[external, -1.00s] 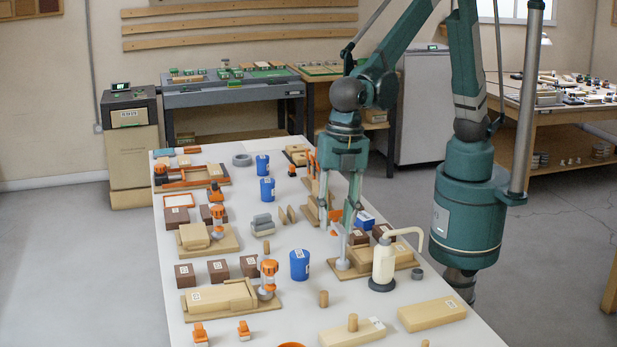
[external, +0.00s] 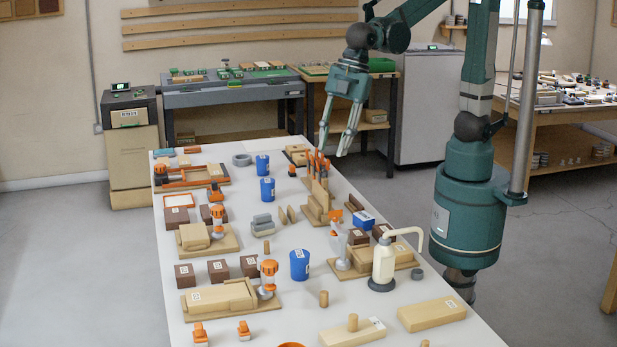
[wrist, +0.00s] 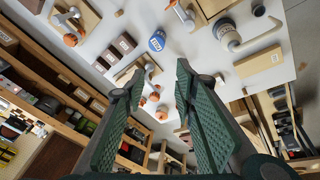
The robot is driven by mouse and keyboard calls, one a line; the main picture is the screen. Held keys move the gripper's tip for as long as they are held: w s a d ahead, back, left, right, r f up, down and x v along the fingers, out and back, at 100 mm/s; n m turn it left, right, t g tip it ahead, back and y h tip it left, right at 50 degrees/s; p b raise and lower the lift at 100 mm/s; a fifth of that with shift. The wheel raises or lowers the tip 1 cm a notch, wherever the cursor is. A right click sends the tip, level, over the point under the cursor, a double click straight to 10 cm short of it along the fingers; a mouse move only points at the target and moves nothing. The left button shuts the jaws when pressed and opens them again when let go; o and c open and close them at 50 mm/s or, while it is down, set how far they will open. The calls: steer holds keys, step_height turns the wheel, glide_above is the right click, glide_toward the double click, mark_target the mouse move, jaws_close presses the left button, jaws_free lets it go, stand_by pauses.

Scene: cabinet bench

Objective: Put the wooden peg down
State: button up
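Several small wooden pegs are on the white bench. One peg (external: 323,298) stands upright near the middle front. Another peg (external: 352,322) stands upright at a pale wooden block (external: 375,332); I cannot tell whether it is in a hole. A third peg (external: 266,246) stands farther back, left of centre. My gripper (external: 335,145) is raised high above the far right part of the bench, well clear of these pegs. Its two fingers are spread in the wrist view (wrist: 160,75), with nothing held between them. Which peg the task means is not clear.
Orange-topped clamps (external: 268,272) stand on wooden fixtures along the bench. Blue cups (external: 299,265), brown blocks (external: 218,270) and a cream pump bottle (external: 383,262) stand among them. A loose wooden block (external: 432,313) lies at the front right.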

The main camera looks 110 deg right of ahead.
steer(key=s+d+f+m+t+h, duration=0.1)
steer(key=s+d+m+t, duration=0.2)
steer(key=s+d+m, duration=0.7)
steer(key=s+d, duration=1)
steer(key=d, duration=0.2)
steer(key=shift+s+d+f+t, duration=0.15)
steer(key=shift+s+f+t, duration=0.15)
steer(key=shift+t, duration=0.1)
steer(key=shift+f, duration=0.15)
step_height(320, 180, down, 15)
steer(key=b, duration=1.5)
steer(key=shift+f+b, duration=0.2)
steer(key=shift+b, duration=0.15)
stand_by(2.7)
